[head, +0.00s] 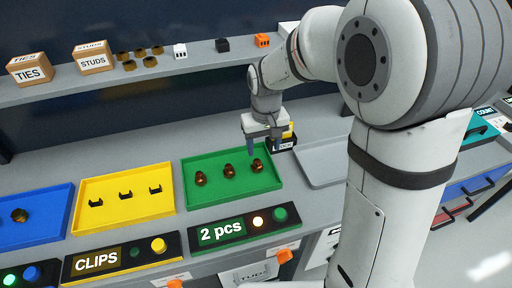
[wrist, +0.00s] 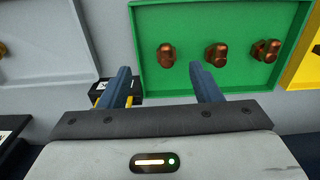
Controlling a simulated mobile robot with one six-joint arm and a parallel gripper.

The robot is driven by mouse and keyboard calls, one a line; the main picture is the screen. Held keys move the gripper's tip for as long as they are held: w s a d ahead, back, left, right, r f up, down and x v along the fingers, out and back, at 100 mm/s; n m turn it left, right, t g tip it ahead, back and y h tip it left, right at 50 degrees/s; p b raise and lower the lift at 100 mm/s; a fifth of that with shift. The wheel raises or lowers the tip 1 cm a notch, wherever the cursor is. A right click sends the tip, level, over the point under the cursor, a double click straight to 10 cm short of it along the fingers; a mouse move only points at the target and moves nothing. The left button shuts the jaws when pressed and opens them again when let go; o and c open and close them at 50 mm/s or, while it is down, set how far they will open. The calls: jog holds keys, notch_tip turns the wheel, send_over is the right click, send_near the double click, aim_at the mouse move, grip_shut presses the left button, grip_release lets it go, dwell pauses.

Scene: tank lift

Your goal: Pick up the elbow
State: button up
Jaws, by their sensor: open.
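Three copper-brown elbows lie in a row in the green tray (head: 216,196): a left one (head: 201,178), a middle one (head: 228,170) and a right one (head: 257,165). My gripper (head: 263,150) is open and empty, above the tray's right part, close to the right elbow. In the wrist view the gripper (wrist: 160,72) shows two blue fingers spread apart. The nearest elbow there (wrist: 166,54) lies just beyond the gap between the fingertips, and the other two (wrist: 215,54) sit to its right. No finger visibly touches an elbow.
A grey tray (head: 318,163) lies right of the green one. A yellow tray (head: 122,215) with black clips and a blue tray (head: 38,232) lie left. A small dark box (head: 284,144) stands behind the gripper. A "2 pcs" panel (head: 225,232) is in front. A shelf (head: 190,62) runs behind.

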aim_at(258, 162)
jog(key=a+f, duration=0.1)
jog(key=w+a+f, duration=0.1)
jog(key=f, duration=0.1)
jog(key=shift+w+f, duration=0.1)
jog(key=shift+w+d+f+p, duration=0.15)
jog(key=shift+f+p, duration=0.1)
jog(key=shift+f, duration=0.9)
jog(key=shift+w+f+p, duration=0.1)
jog(key=shift+f+p, duration=0.15)
jog(key=shift+f, duration=0.95)
jog(key=shift+w+d+f+p, duration=0.15)
jog(key=shift+f+p, duration=0.1)
jog(key=shift+f, duration=0.9)
jog(key=shift+c, duration=0.6)
jog(key=c, duration=0.9)
jog(key=shift+c, duration=0.2)
